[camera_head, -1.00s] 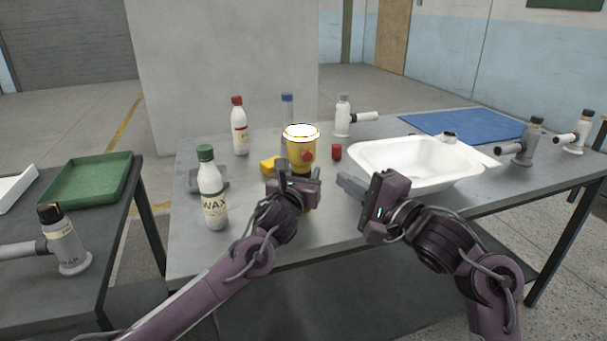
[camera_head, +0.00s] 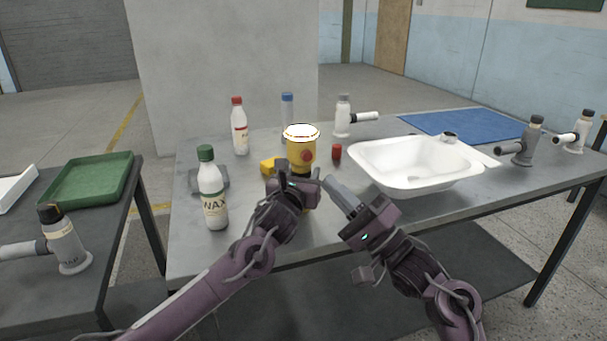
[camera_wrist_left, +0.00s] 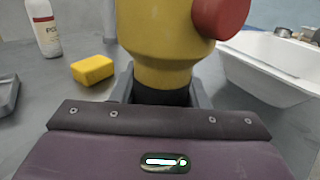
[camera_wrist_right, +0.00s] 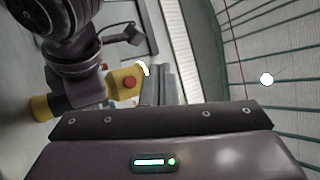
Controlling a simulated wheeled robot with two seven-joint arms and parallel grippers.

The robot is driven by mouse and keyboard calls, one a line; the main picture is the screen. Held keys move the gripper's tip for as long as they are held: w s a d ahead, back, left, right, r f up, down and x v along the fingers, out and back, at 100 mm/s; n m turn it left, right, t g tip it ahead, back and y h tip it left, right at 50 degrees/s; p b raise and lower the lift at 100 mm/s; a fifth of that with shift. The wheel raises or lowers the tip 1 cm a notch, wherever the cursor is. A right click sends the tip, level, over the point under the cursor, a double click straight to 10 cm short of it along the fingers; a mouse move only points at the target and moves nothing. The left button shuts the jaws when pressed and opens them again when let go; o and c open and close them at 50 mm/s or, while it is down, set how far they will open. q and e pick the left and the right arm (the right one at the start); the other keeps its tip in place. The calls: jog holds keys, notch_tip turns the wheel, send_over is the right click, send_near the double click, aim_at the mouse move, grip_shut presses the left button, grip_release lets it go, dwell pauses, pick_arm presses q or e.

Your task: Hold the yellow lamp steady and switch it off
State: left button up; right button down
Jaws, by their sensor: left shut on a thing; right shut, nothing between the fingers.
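The yellow lamp (camera_head: 301,152) stands upright on the grey table, its white top glowing and a red button on its side facing me. My left gripper (camera_head: 302,183) is shut on the lamp's dark lower part; the left wrist view shows the yellow lamp body (camera_wrist_left: 165,55) between the fingers, with the red button (camera_wrist_left: 220,15) at upper right. My right gripper (camera_head: 338,190) is shut and empty, just right of the lamp and apart from it, its fingers pointing toward it. The right wrist view shows the lamp (camera_wrist_right: 125,83) and its red button (camera_wrist_right: 129,83) beyond the fingers.
A white basin (camera_head: 415,165) stands right of the lamp. A wax bottle (camera_head: 212,190), a yellow block (camera_head: 268,166) and a red-capped bottle (camera_head: 239,127) are on the left. A small red object (camera_head: 337,151) is behind. A blue mat (camera_head: 465,125) lies at the back right.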

aim_at(307, 156)
jog(key=w+a, duration=0.2)
jog(key=w, duration=0.6)
jog(key=shift+w+a, duration=0.15)
jog(key=shift+a, duration=0.2)
dwell(1.8)
jog(key=shift+w+a, duration=0.15)
jog(key=shift+w, duration=0.25)
pick_arm(q)
jog(key=shift+s+d, duration=0.1)
jog(key=shift+d, duration=0.05)
pick_arm(e)
jog(key=shift+w, duration=0.2)
jog(key=shift+a, duration=0.1)
jog(key=shift+s, duration=0.7)
jog(key=shift+d, duration=0.2)
